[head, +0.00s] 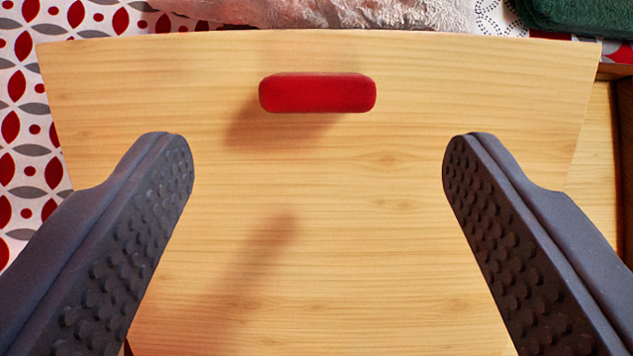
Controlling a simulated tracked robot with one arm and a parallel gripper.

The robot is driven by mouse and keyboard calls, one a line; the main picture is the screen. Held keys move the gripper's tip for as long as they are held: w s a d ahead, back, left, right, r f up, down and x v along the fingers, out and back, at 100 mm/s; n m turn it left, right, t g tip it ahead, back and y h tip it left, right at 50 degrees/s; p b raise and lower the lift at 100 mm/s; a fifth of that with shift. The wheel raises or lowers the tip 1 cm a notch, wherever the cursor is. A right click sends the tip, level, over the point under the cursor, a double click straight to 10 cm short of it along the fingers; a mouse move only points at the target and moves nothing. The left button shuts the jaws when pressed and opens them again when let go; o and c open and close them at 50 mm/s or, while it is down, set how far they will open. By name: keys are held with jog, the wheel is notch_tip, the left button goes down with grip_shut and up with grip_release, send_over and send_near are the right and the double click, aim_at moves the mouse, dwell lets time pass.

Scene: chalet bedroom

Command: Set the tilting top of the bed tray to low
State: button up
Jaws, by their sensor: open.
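The bed tray's light wooden top (400,240) fills most of the head view. A red rounded handle (317,93) sits near its far edge and casts a shadow to the lower left. My gripper (317,165) is open, with its two dark, studded fingers spread wide above the top. The handle lies beyond the fingertips, roughly centred between them, and nothing is held. The near part of the top runs out of view, and its tilt angle is hard to tell from above.
A patterned red, grey and white cloth (25,120) lies at the left. Crumpled pale fabric (330,12) and a dark green folded cloth (580,15) lie beyond the far edge. A wooden surface with a raised edge (602,150) shows at the right.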

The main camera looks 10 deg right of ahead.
jog(key=v, duration=0.6)
jog(key=shift+s, duration=0.1)
